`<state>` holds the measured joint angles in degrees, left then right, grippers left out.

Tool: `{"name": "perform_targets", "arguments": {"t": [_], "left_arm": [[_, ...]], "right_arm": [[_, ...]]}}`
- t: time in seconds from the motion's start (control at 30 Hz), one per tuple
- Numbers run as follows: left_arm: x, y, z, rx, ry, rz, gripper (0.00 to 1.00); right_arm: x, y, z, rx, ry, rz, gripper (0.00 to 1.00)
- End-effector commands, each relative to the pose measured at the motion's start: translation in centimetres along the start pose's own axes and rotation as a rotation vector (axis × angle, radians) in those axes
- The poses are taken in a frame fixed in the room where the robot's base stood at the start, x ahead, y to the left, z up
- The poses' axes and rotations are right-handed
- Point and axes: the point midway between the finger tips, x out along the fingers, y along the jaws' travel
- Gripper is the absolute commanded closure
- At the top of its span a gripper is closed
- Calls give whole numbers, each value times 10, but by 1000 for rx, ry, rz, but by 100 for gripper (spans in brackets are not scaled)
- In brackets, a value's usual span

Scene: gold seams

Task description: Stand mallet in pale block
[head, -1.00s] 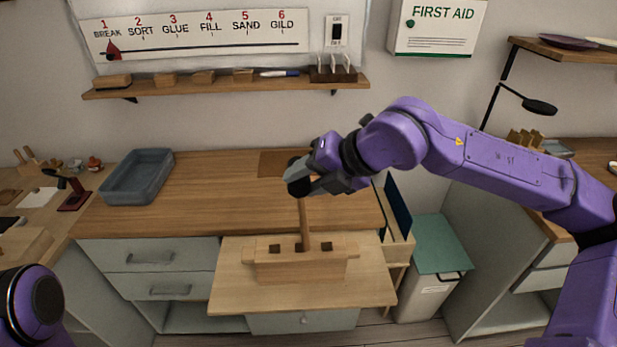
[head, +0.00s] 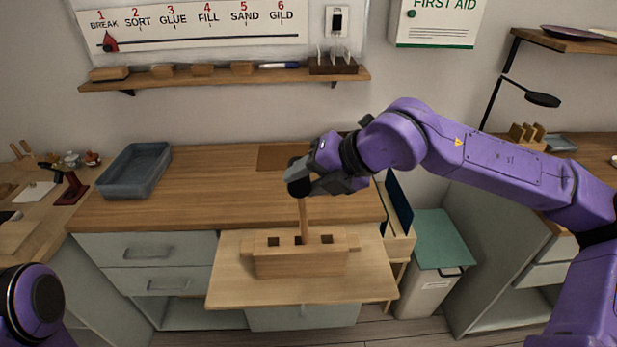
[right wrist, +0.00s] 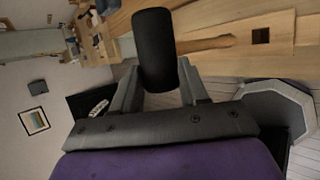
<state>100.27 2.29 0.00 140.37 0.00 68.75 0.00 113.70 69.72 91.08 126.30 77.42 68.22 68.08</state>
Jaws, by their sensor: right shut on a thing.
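My right gripper (head: 303,184) is shut on the mallet (head: 303,215) near its black head, above the pale block. The mallet is upright, head up, with its wooden handle pointing down. The pale block (head: 300,264) has a row of three dark square holes in its top. The handle's lower end is at the middle hole, just right of its visible dark part; I cannot tell whether it is inside. In the right wrist view the black head (right wrist: 156,50) lies between the fingers, and one hole shows beyond the handle (right wrist: 207,45). My left gripper is out of view.
The block sits on a pale pull-out board (head: 232,287) in front of the wooden counter (head: 225,195). A grey tray (head: 134,171) stands at the counter's left. A green-lidded bin (head: 437,240) is at the right. The counter's middle is clear.

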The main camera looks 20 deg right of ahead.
Motion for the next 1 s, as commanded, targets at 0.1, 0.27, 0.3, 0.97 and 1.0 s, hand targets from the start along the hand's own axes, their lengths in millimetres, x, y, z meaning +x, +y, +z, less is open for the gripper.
{"name": "perform_targets", "arguments": {"t": [0.1,0.27,0.3,0.97,1.0], "left_arm": [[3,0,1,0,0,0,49],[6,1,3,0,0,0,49],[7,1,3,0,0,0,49],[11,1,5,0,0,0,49],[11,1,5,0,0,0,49]], "right_arm": [[2,-2,-1,-1,-1,1,95],[5,-5,-2,0,-1,1,95],[6,-6,-2,0,-1,1,95],[10,-10,-4,0,-1,0,43],[10,-10,-4,0,-1,0,30]]}}
